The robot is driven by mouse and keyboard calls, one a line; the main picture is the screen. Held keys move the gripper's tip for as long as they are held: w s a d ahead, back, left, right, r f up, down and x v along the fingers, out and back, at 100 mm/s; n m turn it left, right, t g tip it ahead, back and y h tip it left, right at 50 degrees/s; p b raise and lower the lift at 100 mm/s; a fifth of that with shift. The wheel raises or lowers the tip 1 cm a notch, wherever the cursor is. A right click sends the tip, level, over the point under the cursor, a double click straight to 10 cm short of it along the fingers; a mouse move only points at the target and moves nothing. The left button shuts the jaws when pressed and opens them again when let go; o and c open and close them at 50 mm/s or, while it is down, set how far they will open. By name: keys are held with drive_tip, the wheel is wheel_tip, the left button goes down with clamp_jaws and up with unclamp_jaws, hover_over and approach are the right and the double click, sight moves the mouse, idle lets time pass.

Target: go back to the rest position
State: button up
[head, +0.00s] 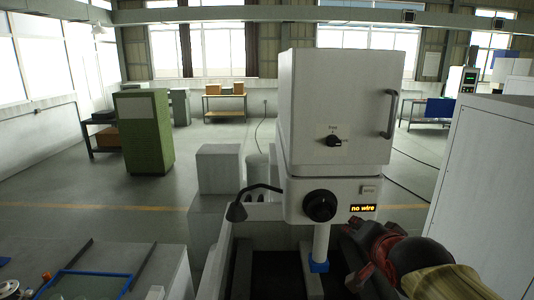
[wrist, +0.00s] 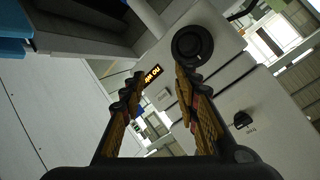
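My gripper (head: 368,255) is at the lower right of the head view, in front of and to the right of the white machine head (head: 300,195). In the wrist view my gripper (wrist: 160,76) has its two fingers apart with nothing between them. Beyond the fingertips are the machine's large black knob (wrist: 193,45) and its lit display (wrist: 152,77). The display (head: 363,208) reads "no wire" in the head view, beside the black knob (head: 320,206). From these views I cannot tell the exact gap between fingertips and panel.
A white box-shaped upper housing (head: 340,110) has a small black selector (head: 334,141) and a handle (head: 389,114). A dark lamp (head: 238,212) stands left of the machine. A tall white cabinet (head: 485,190) is close on the right. A bench (head: 95,262) is at lower left. Open floor lies behind.

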drive_tip(key=s+a+f+n+g+b, duration=0.1)
drive_tip(key=s+f+n+g+b, duration=0.2)
drive_tip(key=s+f+b, duration=0.5)
drive_tip(key=s+a+f+n+g+y+b, duration=0.1)
drive_tip(key=s+f+n+b, duration=0.5)
drive_tip(key=s+f, duration=0.9)
drive_tip(key=shift+s+a+f+g+b, duration=0.45)
drive_tip(key=shift+f+g+b, duration=0.85)
drive_tip(key=shift+f, duration=2.65)
